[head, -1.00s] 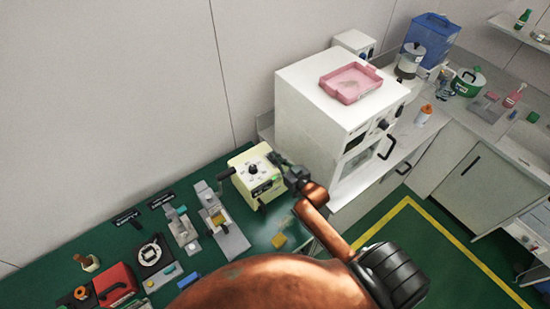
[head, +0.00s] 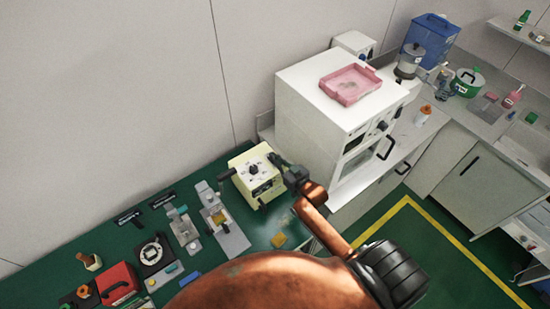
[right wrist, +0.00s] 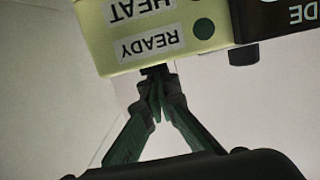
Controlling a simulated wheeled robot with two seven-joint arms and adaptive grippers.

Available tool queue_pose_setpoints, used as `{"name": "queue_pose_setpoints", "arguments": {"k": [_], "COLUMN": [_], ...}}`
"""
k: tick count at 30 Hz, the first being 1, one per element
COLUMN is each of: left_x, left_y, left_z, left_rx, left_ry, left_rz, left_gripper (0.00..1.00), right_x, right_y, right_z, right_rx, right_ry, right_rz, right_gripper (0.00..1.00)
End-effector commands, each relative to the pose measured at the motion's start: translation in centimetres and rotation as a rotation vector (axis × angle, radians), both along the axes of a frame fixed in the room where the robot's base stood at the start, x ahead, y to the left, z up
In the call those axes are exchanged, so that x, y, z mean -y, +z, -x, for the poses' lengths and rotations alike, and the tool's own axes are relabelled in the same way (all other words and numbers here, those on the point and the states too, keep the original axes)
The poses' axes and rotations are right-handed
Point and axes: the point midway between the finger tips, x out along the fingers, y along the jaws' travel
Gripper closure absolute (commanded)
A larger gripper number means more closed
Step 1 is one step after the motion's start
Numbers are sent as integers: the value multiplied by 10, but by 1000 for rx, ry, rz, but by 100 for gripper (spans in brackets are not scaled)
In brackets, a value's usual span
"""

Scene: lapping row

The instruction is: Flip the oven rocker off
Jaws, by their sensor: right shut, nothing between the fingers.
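A white oven-like cabinet (head: 310,115) stands at the back, with dark controls and a handled door on its front. I cannot make out a rocker on it. A cream box (head: 243,163) with a dark dial stands to its left on the green bench. Its READY and HEAT labels show upside down in the right wrist view, where the box (right wrist: 118,54) fills the top. My right gripper (head: 277,160) is at the box's right side. Its shut, empty fingertips (right wrist: 156,80) meet a small dark part at the box's edge; contact is unclear. My left gripper is out of view.
A pink tray (head: 345,90) lies on the white cabinet. Small fixtures and a red box (head: 117,281) occupy the green bench (head: 215,262) on the left. A grey counter with a blue container (head: 432,38) and a green pot (head: 468,82) runs along the right.

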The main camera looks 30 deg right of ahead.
Motion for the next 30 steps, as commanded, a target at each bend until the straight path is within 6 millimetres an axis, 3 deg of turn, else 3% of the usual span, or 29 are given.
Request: {"name": "queue_pose_setpoints", "arguments": {"k": [10, 15, 21, 30], "left_x": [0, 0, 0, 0], "left_y": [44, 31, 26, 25], "left_z": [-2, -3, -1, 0], "left_rx": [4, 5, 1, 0], "left_ry": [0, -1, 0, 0], "left_rz": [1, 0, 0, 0], "left_gripper": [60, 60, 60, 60], "right_x": [-2, 1, 4, 5], "right_y": [46, 52, 65, 74], "right_z": [-3, 39, 72, 89], "right_rx": [1, 0, 0, 1], "right_ry": [4, 4, 4, 4], "right_rz": [1, 0, 1, 1], "right_gripper": [100, 100, 100, 100]}}
